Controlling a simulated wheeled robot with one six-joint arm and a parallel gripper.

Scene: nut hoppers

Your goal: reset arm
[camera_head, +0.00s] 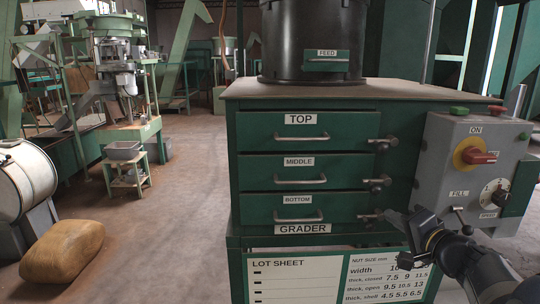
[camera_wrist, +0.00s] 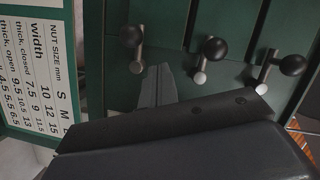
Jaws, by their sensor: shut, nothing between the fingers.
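My gripper (camera_wrist: 157,86) is shut and empty; its narrow fingers show in the wrist view in front of the green cabinet face. In the head view my arm (camera_head: 455,250) comes in from the lower right, and its end is beside the bottom drawer's latch. The green grader cabinet (camera_head: 232,150) has a top drawer (camera_head: 345,130), a middle drawer (camera_head: 350,168) and a bottom drawer (camera_head: 345,208), all looking closed. In the wrist view, three black knobs (camera_wrist: 131,36) (camera_wrist: 215,48) (camera_wrist: 293,64) stand on the cabinet face. Contact between gripper and latch cannot be told.
A grey control box (camera_head: 440,160) with a red switch (camera_head: 478,157) and a dial (camera_head: 494,194) is just right of the drawers, close to my arm. A lot sheet (camera_head: 300,280) hangs below. A black hopper (camera_head: 285,40) stands on top. A sack (camera_head: 62,253) lies left; the floor between is clear.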

